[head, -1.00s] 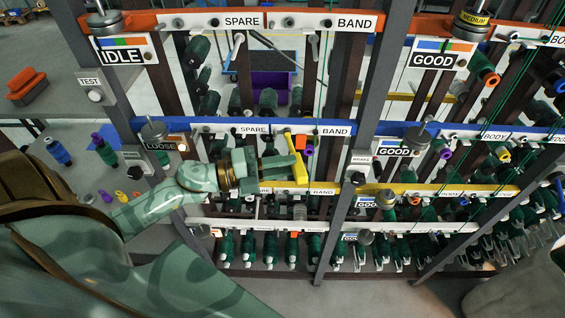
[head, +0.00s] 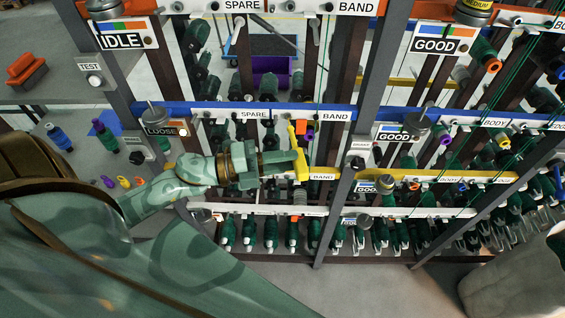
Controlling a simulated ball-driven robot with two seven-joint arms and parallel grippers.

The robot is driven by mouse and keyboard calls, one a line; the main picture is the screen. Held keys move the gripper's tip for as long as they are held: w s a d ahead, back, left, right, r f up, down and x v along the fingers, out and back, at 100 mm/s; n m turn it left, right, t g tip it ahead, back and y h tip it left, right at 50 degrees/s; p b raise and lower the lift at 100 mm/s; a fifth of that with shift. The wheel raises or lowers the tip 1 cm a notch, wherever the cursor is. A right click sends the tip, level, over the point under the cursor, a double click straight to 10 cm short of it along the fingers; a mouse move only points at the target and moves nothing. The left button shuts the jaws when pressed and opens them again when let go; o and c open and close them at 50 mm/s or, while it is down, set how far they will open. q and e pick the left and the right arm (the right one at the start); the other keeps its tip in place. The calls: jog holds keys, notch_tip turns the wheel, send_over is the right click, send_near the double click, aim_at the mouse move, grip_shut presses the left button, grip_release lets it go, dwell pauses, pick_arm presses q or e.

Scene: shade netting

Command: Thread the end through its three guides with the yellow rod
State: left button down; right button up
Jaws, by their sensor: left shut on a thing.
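My left gripper (head: 287,163) reaches in from the left to the BAND section of the rack. It is shut on a yellow piece (head: 298,145), which stands upright at its tips; I take it for the yellow rod. An orange piece (head: 300,128) and a purple one (head: 308,131) show close behind its upper end. The BAND label on the blue rail (head: 270,107) is just above. A thin green thread (head: 319,85) runs down at the BAND column. The end and its three guides are too small to tell apart. My right gripper is not in view.
Grey uprights (head: 348,188) flank the section. The yellow rail (head: 430,176) and a lower white rail (head: 400,212) carry several green spools. A LOOSE sign (head: 161,130) hangs left, a GOOD sign (head: 395,134) right. A table with colored spools stands at the left.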

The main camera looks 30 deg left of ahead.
pick_arm(q)
jog(key=shift+w+a+m+g+h+b, duration=0.2)
jog(key=shift+w+m+g+h+b, duration=0.2)
jog(key=shift+w+b, duration=0.3)
jog(key=shift+w+a+m+g+h+b, duration=0.3)
jog(key=shift+w+g+b, duration=0.2)
jog(key=shift+b, duration=0.3)
jog(key=shift+w+a+m+g+h+b, duration=0.15)
jog(key=shift+w+m+g+h+b, duration=0.2)
jog(key=shift+w+b, duration=0.4)
jog(key=shift+g, duration=0.25)
jog(key=s+d+p, duration=0.2)
jog(key=s, duration=0.1)
jog(key=shift+s, duration=0.25)
